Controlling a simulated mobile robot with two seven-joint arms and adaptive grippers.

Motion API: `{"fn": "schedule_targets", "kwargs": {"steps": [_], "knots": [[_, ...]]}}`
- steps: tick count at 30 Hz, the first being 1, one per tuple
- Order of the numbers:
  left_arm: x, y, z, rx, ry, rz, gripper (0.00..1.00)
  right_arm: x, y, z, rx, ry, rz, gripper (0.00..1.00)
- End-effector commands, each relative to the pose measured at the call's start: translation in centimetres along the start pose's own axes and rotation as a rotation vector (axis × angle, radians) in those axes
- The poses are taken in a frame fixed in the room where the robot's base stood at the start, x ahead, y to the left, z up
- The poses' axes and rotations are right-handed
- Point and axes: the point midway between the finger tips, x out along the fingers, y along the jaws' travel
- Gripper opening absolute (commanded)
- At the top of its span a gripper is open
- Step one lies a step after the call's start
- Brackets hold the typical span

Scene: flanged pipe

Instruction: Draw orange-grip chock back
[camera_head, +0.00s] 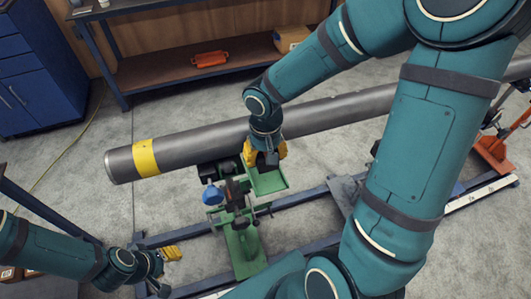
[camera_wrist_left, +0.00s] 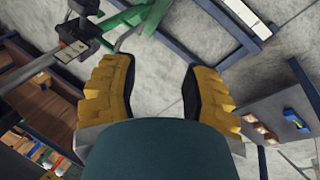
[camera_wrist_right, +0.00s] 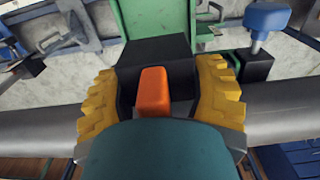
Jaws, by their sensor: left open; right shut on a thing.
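The orange-grip chock shows its orange grip (camera_wrist_right: 153,92) and black block (camera_wrist_right: 155,52) in the right wrist view. My right gripper (camera_wrist_right: 157,88) has its yellow fingers on either side of the chock and is shut on it; the exact contact is partly hidden. In the head view this gripper (camera_head: 266,155) is at the near side of the grey pipe (camera_head: 205,144), above a green stand (camera_head: 270,182), and hides the orange grip. The pipe has a yellow band near its left end. My left gripper (camera_head: 168,268) is low at the left, open and empty; its fingers stand apart in the left wrist view (camera_wrist_left: 160,78).
A blue-knobbed part (camera_head: 212,195) stands left of my right gripper on the green stand. Dark blue rails (camera_head: 305,197) run along the floor. Behind are a shelf bench (camera_head: 165,75) with an orange item and a blue cabinet (camera_head: 35,75). Open floor lies left of the pipe end.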

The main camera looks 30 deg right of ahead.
Motion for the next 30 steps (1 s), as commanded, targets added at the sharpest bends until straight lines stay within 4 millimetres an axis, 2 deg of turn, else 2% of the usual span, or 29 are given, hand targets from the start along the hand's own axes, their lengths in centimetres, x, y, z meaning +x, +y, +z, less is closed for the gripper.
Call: {"fn": "schedule_targets", "kwargs": {"steps": [16, 30], "knots": [[2.7, -1.0, 1.2, 0.007, -0.024, 0.002, 0.47, 4.1, 0.0, 0.0, -0.001, 0.0, 0.0, 0.14], [3.0, -1.1, 1.4, 0.009, -0.028, 0.003, 0.47, 4.5, 0.0, 0.0, 0.0, 0.0, 0.0, 0.14]]}}
